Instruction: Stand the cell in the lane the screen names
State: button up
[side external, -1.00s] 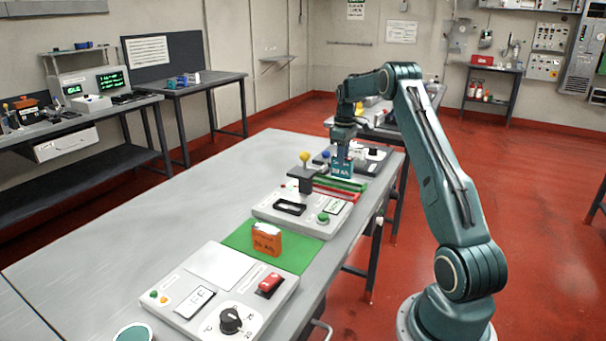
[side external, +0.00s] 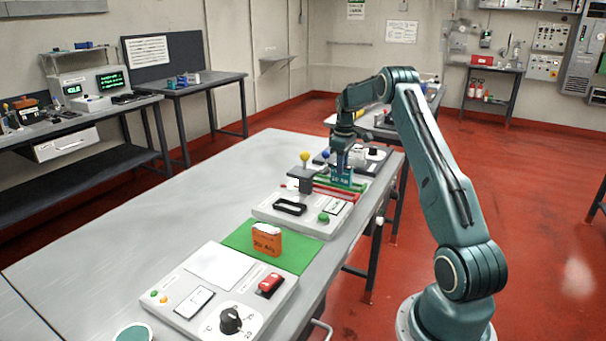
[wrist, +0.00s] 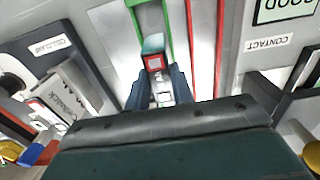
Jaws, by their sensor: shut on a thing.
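My gripper (side external: 342,160) is shut on a teal cell (side external: 341,177) with white lettering, held about upright at the red and green lanes. In the wrist view the cell's top (wrist: 154,62), with a red-edged square, sits between the fingers. The green lane (wrist: 167,22) and red lane (wrist: 192,50) run just beyond it; they show in the side view as a green strip (side external: 360,186) and red strip (side external: 338,192). The small screen in the wrist view reads GOOD (wrist: 284,9). Whether the cell's base touches the lane floor is hidden.
A yellow-knobbed post (side external: 304,168) stands close left of the cell. An orange block (side external: 267,241) stands on a green mat (side external: 302,254). A control panel (side external: 183,313) with a red switch and dial is nearer. The table's left side (side external: 160,215) is clear.

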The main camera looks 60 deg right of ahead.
jog(key=shift+f, duration=0.2)
dwell(0.5)
jog(key=o, duration=1.1)
jog(key=shift+c, duration=0.2)
notch_tip(320, 180, up, 14)
jog(key=shift+f, duration=0.1)
